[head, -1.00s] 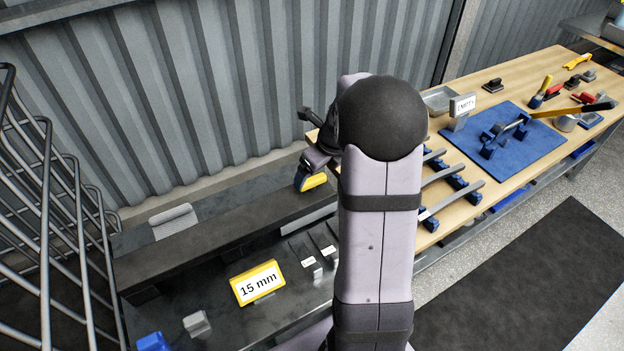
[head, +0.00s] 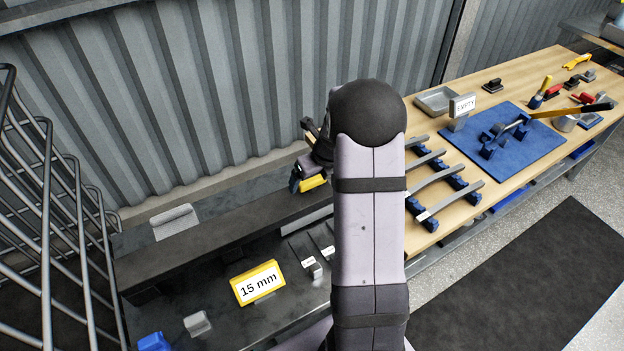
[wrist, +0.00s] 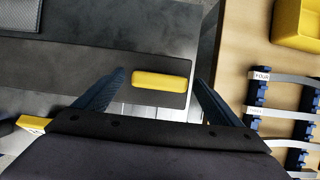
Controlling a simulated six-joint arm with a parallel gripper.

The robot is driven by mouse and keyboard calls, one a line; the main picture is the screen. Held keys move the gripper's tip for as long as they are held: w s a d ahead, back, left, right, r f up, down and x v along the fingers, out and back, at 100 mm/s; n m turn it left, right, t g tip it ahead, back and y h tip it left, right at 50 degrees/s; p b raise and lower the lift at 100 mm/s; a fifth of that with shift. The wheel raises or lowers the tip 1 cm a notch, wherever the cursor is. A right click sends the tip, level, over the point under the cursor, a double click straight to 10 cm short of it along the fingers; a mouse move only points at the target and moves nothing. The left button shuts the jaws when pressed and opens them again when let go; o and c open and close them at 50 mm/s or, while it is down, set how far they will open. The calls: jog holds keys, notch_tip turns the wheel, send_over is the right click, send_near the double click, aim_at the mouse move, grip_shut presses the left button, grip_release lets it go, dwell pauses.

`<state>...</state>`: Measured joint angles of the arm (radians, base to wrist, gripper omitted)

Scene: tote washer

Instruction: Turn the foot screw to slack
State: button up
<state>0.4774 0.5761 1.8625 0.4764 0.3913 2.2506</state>
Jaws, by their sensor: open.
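A yellow bar (wrist: 161,80) with rounded ends lies at the end of the dark beam (wrist: 60,75) in the wrist view. It also shows in the head view (head: 313,183), partly behind my gripper. My gripper (wrist: 160,77) is open, its two blue fingers apart on either side of the bar in the picture and nothing held. In the head view my gripper (head: 306,172) hangs over the beam's right end. Whether the fingers touch the bar, I cannot tell. I cannot make out a foot screw for certain; the bar may be its handle.
A yellow-framed "15 mm" sign (head: 258,284) stands in front of the beam. A wire rack (head: 50,200) is at the left and a corrugated wall (head: 200,90) behind. At the right, a wooden bench (head: 500,90) carries blue holders with grey strips (head: 447,190) and a blue mat (head: 535,145).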

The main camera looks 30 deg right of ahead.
jog(key=shift+x, duration=0.85)
jog(key=c, duration=1.1)
jog(key=shift+o, duration=0.2)
